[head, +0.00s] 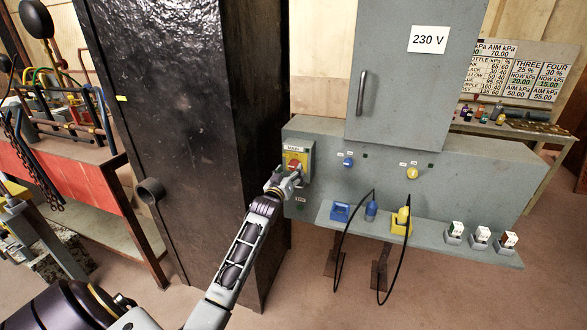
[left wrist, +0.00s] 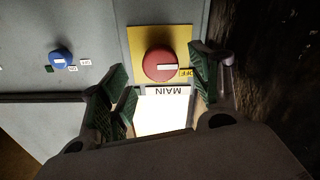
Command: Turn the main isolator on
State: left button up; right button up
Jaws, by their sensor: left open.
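The main isolator is a round red knob on a yellow plate (left wrist: 137,40), set on the grey cabinet's left end. The red knob (left wrist: 164,65) carries a white bar lying sideways in the left wrist view, with an OFF label at its right. A MAIN label shows upside down there. In the head view the knob (head: 295,163) sits just above my gripper. My left gripper (left wrist: 163,88) is open and empty, its green-padded fingers on either side of the MAIN label, close to the knob. I cannot tell whether either finger touches it. My right gripper is in neither view.
The grey cabinet (head: 470,180) bears a blue knob (head: 348,162) and a yellow knob (head: 412,173). Its shelf holds blue and yellow plugs with black cables and several small boxes. A tall black column (head: 190,110) stands close left of the isolator.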

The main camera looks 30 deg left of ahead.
aim_at(293, 167)
pick_arm(q)
jog(key=shift+x, duration=2.25)
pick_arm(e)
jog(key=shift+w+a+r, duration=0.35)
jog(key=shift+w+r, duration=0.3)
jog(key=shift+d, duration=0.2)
pick_arm(q)
jog(key=c, duration=1)
jog(key=shift+c, duration=0.2)
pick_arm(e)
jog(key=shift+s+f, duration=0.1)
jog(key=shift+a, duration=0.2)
